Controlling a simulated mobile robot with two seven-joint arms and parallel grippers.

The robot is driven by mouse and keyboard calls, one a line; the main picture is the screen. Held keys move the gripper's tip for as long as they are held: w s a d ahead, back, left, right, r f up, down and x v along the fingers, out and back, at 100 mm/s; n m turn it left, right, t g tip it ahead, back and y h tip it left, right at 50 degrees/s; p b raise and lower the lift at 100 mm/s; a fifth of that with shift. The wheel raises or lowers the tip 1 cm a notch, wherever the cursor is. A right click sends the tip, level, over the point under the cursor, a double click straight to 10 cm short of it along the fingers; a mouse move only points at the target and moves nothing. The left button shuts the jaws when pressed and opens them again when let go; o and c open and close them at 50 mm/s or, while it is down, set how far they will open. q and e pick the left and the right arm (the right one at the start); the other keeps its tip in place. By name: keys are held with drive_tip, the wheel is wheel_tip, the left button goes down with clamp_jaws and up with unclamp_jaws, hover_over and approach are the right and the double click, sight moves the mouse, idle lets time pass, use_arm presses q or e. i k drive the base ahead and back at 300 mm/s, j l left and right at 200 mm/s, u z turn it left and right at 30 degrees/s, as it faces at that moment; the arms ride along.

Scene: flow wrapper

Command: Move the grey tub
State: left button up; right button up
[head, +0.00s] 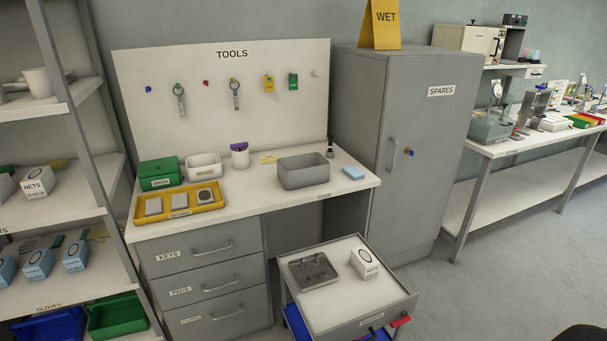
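The grey tub (304,177) is an open rectangular container. It stands upright on the right part of the white bench top (240,215) under the tools board. Its inside looks empty from here, though its floor is only partly visible. A blue block or sponge (353,172) lies just right of it, apart from it. Neither of my grippers shows in the head view.
A trolley (325,311) stands in front, carrying a grey tray (329,279) and white box (364,263). The grey cabinet (420,140) stands right.

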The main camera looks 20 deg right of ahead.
sight(296, 172)
drive_tip(key=i+j+z, duration=0.35)
drive_tip(key=i+j, duration=0.3)
drive_tip(key=i, duration=0.3)
drive_tip(key=i+j+z, duration=0.4)
drive_tip(key=i+j, duration=0.45)
